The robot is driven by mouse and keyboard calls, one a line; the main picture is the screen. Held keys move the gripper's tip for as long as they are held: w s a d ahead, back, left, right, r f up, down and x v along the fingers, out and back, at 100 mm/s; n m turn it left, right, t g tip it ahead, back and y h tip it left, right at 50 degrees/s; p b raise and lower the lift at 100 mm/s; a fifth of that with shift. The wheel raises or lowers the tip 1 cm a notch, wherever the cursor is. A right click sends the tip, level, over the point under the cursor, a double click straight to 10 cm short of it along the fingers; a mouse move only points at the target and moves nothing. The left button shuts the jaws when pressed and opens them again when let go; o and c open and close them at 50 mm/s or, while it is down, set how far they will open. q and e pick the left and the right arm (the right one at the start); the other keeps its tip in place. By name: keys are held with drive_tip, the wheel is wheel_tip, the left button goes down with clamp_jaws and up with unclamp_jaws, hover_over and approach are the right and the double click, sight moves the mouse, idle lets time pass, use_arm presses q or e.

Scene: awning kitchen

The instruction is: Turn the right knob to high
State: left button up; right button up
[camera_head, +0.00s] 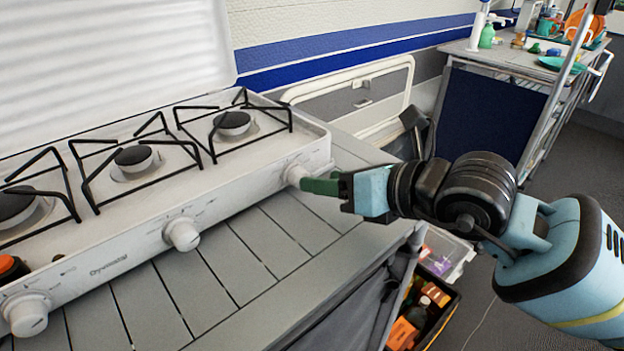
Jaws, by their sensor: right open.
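The white stove (110,262) stands on a grey slatted table at the left. Its right knob (295,176) is at the right end of the front panel, partly hidden by my gripper. My right gripper (312,186) reaches in from the right with its green fingers at this knob. The fingers look to be at or around the knob; whether they touch it I cannot tell. The gripper is open. The middle knob (182,234) and the left knob (27,314) are in plain view. The right knob's marking is too small to read. My left gripper is not in view.
The slatted table top (235,270) is clear in front of the stove. Crates with bottles and boxes (425,310) stand on the floor below its right edge. A second table with dishes (525,62) stands at the back right. Black pot supports (140,160) rise above the burners.

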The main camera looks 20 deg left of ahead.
sight(298, 177)
drive_tip(key=shift+b+x, duration=0.35)
drive_tip(key=shift+x, duration=1.85)
drive_tip(key=c, duration=1)
